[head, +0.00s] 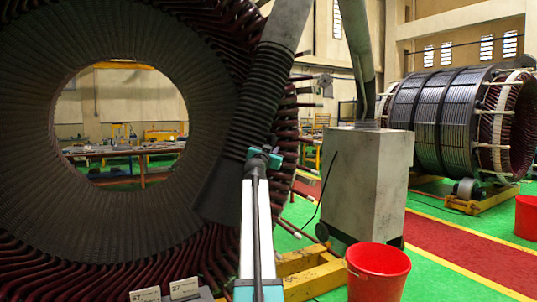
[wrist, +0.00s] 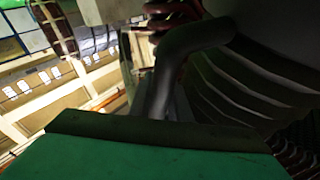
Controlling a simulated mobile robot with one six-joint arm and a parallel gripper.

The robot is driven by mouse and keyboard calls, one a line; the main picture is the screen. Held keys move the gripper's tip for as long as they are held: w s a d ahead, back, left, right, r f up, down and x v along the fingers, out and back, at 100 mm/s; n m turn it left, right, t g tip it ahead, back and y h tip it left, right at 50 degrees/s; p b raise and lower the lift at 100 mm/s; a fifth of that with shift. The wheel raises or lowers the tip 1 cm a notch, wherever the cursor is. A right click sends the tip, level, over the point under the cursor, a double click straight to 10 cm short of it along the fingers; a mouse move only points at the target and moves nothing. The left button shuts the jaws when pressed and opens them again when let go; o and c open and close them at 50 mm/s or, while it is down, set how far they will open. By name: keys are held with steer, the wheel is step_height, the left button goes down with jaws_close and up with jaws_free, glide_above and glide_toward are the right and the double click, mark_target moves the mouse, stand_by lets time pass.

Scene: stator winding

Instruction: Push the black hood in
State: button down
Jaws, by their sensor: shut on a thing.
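The black hood (head: 222,190) hangs at the lower end of a ribbed dark hose (head: 254,112), in front of the right side of the big stator ring (head: 110,225). The hood is tilted, its wide end toward the lower left. My gripper (head: 262,154), at the end of my white and teal arm, is at the hood's upper right side and shut on it. The fingers and the exact grip are hidden in the head view. In the wrist view a dark bent bar (wrist: 180,65) fills the middle, close to the camera; I cannot tell which part it is.
A grey metal box unit (head: 362,185) stands right of my arm. A red bucket (head: 377,274) is in front of it. Dark red coil ends stick out around the ring. Another stator (head: 440,120) lies at the back right. Green floor and a red walkway (head: 480,250) are at right.

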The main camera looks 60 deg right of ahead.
steer(key=shift+r, duration=0.35)
steer(key=c, duration=1.9)
jaws_free()
steer(key=shift+c, duration=0.2)
steer(key=o, duration=0.3)
steer(key=shift+s+a, duration=0.1)
steer(key=shift+s, duration=0.05)
steer(key=shift+f, duration=0.25)
steer(key=shift+a, duration=0.15)
steer(key=b+v, duration=0.3)
steer(key=v, duration=1)
steer(key=shift+a+b, duration=0.15)
steer(key=shift+b, duration=0.25)
